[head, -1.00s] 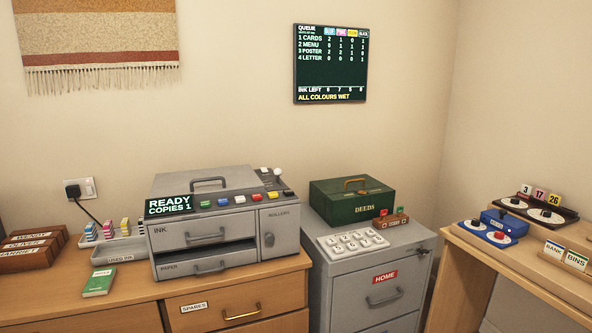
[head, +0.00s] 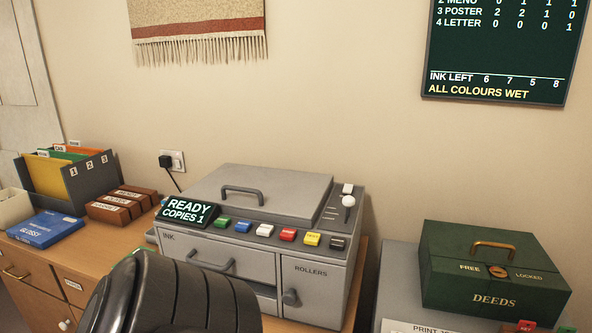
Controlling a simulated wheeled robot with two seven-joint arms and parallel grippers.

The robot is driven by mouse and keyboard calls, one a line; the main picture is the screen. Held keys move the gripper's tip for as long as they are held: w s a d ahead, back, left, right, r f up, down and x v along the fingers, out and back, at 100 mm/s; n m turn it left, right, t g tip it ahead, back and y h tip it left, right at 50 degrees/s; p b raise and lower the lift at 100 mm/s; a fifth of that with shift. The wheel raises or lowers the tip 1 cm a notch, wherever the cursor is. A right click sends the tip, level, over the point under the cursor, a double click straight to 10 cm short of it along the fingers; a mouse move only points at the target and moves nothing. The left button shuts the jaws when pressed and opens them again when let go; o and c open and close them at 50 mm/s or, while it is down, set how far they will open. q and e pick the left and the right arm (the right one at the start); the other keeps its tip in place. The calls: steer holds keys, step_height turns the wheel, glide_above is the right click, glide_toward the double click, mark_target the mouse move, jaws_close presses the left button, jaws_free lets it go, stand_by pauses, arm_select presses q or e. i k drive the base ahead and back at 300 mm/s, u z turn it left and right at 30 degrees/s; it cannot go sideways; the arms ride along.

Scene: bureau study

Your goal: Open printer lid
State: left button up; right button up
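The grey printer (head: 215,244) stands on the wooden cabinet in the middle of the head view. Its flat lid (head: 285,190) lies shut on top. A dark grey arched handle (head: 243,190) stands up from the lid's front left part. The printer's small screen (head: 186,212) reads READY, COPIES 1. A dark, ribbed, rounded part, apparently a link of my arm, covers the bottom left and hides the printer's lower front. No gripper fingers show in the view, and nothing touches the lid.
A row of coloured buttons (head: 265,230) runs along the printer's front edge. A white-knobbed lever (head: 348,201) stands right of the lid. A green deeds box (head: 490,270) is at the right. Brown blocks (head: 118,205) and a file holder (head: 97,172) are at the left. Above the lid is clear.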

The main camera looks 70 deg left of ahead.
mark_target(294, 198)
steer(key=u, duration=1.9)
